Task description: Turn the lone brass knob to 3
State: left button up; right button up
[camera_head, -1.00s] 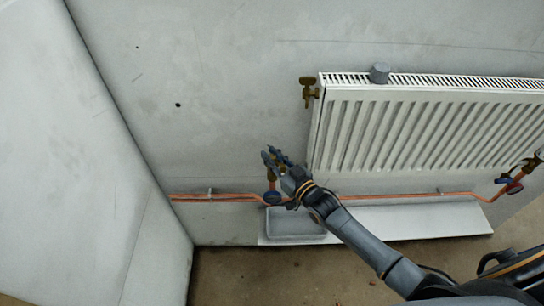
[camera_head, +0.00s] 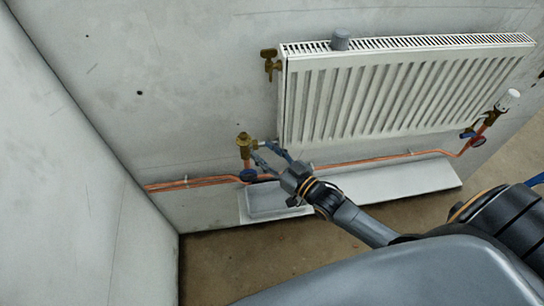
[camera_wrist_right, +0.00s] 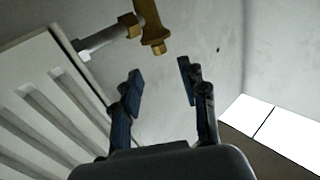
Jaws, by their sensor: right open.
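A brass valve (camera_head: 244,141) with a brass top stands on the copper pipe at the radiator's lower left corner. It also shows at the top of the wrist view (camera_wrist_right: 150,28), joined to the radiator by a silver connector. Another brass fitting (camera_head: 269,60) sits at the radiator's upper left corner. I cannot make out a scale or number on either. My right gripper (camera_head: 267,156) is open and empty, just right of and below the lower valve. In the wrist view its fingertips (camera_wrist_right: 159,74) are apart, short of the valve and not touching it. My left gripper is not in view.
The white radiator (camera_head: 390,92) hangs on the wall, with a grey cylinder (camera_head: 340,40) on top. A white valve head (camera_head: 508,99) stands at its right. A grey tray (camera_head: 262,204) lies below. The left wall is clear.

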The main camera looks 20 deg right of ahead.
jog(key=shift+v, duration=1.25)
jog(key=s+d+f+m+g+h, duration=0.15)
jog(key=s+f, duration=0.25)
jog(key=f, duration=0.5)
jog(key=s+d+f+g+h, duration=0.2)
jog(key=s+f+g, duration=0.1)
jog(key=f, duration=0.7)
jog(key=s+d+f+g+h, duration=0.1)
jog(key=s+d+f+g, duration=0.2)
jog(key=f, duration=0.6)
jog(key=s+a+f+g, duration=0.1)
jog(key=s+f, duration=0.4)
jog(key=s, duration=0.5)
jog(key=s+a+f+g+h, duration=0.1)
jog(key=s+f+g, duration=0.3)
jog(key=s, duration=0.6)
jog(key=s+a+f+g, duration=0.2)
jog(key=s+f+g, duration=0.1)
jog(key=s+f, duration=0.4)
jog(key=s, duration=0.3)
jog(key=shift+s+f+h, duration=0.2)
jog(key=shift+f+h, duration=0.15)
jog(key=shift+f, duration=0.05)
jog(key=shift+a+g, duration=0.15)
jog(key=shift+g, duration=0.1)
